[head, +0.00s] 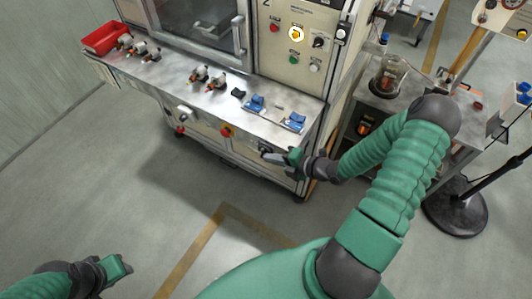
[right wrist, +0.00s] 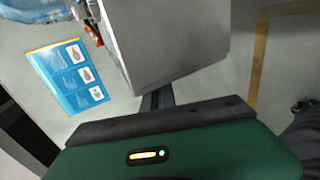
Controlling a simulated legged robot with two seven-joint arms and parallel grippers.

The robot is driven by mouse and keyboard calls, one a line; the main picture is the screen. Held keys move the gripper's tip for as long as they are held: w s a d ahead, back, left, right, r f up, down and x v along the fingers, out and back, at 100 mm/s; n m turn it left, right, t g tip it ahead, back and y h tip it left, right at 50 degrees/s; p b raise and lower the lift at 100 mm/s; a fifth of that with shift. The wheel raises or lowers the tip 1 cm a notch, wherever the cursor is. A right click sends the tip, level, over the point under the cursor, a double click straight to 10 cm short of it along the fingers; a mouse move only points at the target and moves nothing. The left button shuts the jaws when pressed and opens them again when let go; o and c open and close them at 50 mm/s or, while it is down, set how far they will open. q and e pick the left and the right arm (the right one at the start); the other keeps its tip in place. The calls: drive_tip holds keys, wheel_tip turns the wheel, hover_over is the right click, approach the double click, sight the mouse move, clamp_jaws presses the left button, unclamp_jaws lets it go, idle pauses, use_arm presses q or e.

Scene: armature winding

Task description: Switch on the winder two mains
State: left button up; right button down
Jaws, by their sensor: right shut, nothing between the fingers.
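The winder (head: 285,75) is a pale cabinet with a windowed door and a steel worktop. Its upper panel carries a black rotary switch (head: 319,42), a lit yellow button (head: 296,34) and red, green and white buttons. I cannot tell which control is the mains. The front below the worktop carries a red-and-yellow knob (head: 226,131) and a grey switch (head: 184,113). My right gripper (head: 272,156) is shut and empty, at the front's right end below the worktop; contact is unclear. My left gripper (head: 125,265) is low at left, away from the winder; its jaws are unclear.
A red bin (head: 105,38), several small motor parts (head: 138,47) and blue parts (head: 270,112) lie on the worktop. A side bench with a glass jar (head: 388,75) and a round black stand base (head: 456,212) are at right. The floor in front is clear.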

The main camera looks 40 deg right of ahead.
use_arm(q)
drive_tip(key=shift+s+d, duration=0.15)
drive_tip(key=shift+s, duration=0.3)
use_arm(e)
drive_tip(key=shift+w+a+r, duration=0.25)
drive_tip(key=shift+w+r, duration=0.2)
drive_tip(key=shift+r, duration=0.05)
use_arm(q)
drive_tip(key=shift+d+r, duration=0.1)
use_arm(e)
drive_tip(key=shift+d, duration=0.1)
